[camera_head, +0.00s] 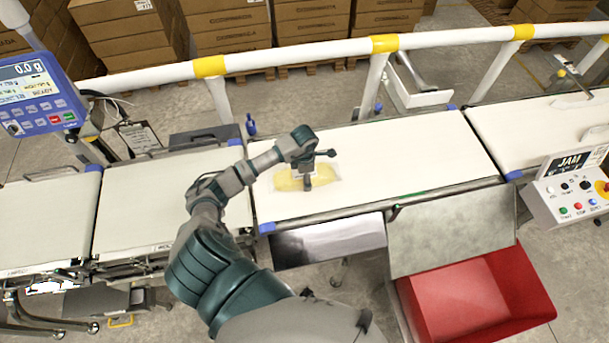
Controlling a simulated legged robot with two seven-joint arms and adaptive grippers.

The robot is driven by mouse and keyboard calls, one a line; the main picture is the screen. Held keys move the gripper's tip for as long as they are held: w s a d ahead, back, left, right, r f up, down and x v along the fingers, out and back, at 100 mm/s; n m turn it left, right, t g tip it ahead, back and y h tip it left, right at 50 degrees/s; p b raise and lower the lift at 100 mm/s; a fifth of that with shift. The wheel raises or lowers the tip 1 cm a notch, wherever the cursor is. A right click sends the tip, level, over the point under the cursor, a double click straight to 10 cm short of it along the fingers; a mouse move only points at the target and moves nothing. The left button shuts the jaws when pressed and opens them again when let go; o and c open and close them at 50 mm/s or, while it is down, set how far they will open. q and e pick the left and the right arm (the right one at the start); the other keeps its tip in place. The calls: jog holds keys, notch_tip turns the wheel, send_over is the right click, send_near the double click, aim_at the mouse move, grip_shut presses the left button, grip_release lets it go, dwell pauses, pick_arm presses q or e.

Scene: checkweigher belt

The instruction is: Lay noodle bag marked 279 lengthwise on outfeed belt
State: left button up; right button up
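A clear bag with yellow contents (325,173), likely the noodle bag, is on the white belt (420,150) in the middle. Its long side runs roughly along the belt, slightly tilted. No number can be read on it. My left gripper (307,186) points down over the middle of the bag and hides part of it. Its fingertips are small and dark, so I cannot tell whether they are open or shut, or touching the bag. My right gripper is not in view.
More belts lie left (150,205) and right (540,125). A white-and-yellow rail (300,55) runs behind. A blue display (35,95) stands left, a JAM control box (570,190) right. A red bin (470,300) and a metal plate (455,230) are in front.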

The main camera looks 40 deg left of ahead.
pick_arm(q)
jog(key=o, duration=1.4)
jog(key=shift+d, duration=0.1)
jog(key=shift+c, duration=0.2)
jog(key=shift+o, duration=0.5)
jog(key=shift+d, duration=0.2)
jog(key=shift+d+r, duration=0.1)
jog(key=shift+d, duration=0.15)
jog(key=shift+r, duration=0.2)
jog(key=r, duration=0.3)
jog(key=r+b, duration=0.1)
jog(key=r, duration=0.7)
jog(key=shift+a, duration=0.25)
jog(key=shift+d+r, duration=0.1)
jog(key=shift+r, duration=0.15)
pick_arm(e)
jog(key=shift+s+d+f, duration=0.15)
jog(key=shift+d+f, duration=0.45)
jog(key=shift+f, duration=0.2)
